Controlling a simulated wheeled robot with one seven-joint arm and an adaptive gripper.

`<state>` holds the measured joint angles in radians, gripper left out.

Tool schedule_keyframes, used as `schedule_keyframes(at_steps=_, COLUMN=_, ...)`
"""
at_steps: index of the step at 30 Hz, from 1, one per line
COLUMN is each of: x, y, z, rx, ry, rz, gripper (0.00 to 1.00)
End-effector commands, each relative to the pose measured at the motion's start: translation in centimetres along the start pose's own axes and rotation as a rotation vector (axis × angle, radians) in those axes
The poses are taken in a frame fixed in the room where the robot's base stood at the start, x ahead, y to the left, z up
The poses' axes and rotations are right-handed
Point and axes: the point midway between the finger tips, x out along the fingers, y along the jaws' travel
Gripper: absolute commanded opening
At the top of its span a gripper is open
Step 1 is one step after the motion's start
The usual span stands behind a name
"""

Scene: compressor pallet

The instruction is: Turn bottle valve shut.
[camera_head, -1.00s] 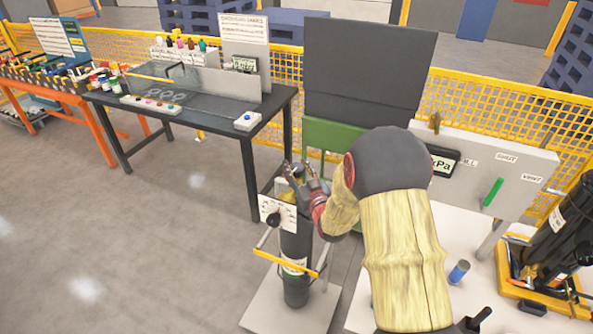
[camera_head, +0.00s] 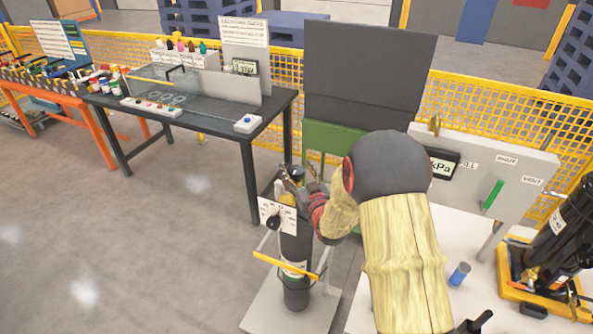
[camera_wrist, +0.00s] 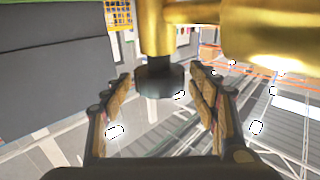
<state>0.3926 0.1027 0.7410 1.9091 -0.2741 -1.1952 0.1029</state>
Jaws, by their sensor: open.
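The black bottle (camera_head: 296,262) stands upright on a small stand, with a white marked plate (camera_head: 270,215) near its top. My gripper (camera_head: 301,177) is at the top of the bottle, its fingers spread. In the wrist view my gripper (camera_wrist: 160,84) is open, with one padded finger on each side. The brass bottle valve (camera_wrist: 157,38), ending in a dark round knob (camera_wrist: 160,80), appears between the fingertips. I see a gap on both sides of the knob, and neither finger appears to touch it. In the head view the valve is mostly hidden by my gripper.
A grey panel with a green lever (camera_head: 492,195) and a kPa display (camera_head: 442,165) stands to the right. More dark cylinders (camera_head: 562,235) sit in a yellow-edged frame at far right. A dark workbench (camera_head: 205,115) is behind left. The floor at left is clear.

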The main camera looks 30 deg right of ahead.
Motion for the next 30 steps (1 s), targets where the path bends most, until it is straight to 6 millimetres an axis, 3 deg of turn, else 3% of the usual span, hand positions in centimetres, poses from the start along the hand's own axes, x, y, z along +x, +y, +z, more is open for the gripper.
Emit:
schedule_keyframes(at_steps=5, x=-0.5, y=0.0, z=0.0, rx=0.000, ry=0.000, rz=0.000, gripper=0.59)
schedule_keyframes(at_steps=18, x=-6.6, y=0.1, z=0.0, rx=0.000, ry=0.000, rz=0.001, gripper=0.59)
schedule_keyframes(at_steps=30, x=-7.5, y=0.0, z=0.1, rx=0.000, ry=-0.001, rz=0.000, gripper=0.59)
